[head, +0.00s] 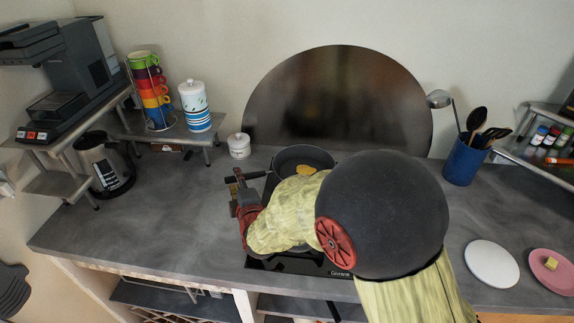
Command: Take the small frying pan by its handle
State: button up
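A dark frying pan (318,157) sits on the black cooktop (300,264), with a yellow piece of food (306,171) in it. Its dark handle (257,174) points left. My gripper (237,184) is at the left of the cooktop, close to the handle's end. I cannot tell whether it touches the handle or whether its fingers are open or shut. My arm covers the middle of the cooktop. A grey rim shows just below the arm and may be a second pan, mostly hidden.
A round dark panel (335,100) stands behind the cooktop. A small white jar (239,146) is behind my gripper. A kettle (101,163) stands left; a blue utensil holder (464,161), white plate (491,264) and pink plate (545,281) are right. The left counter is clear.

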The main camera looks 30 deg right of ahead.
jog(key=b+x, duration=0.2)
jog(key=x, duration=0.5)
jog(key=shift+d+f, duration=0.2)
jog(key=shift+f, duration=0.15)
jog(key=shift+w, duration=0.1)
jog(key=c, duration=0.4)
grip_shut()
jog(key=shift+r, duration=0.15)
dwell(0.3)
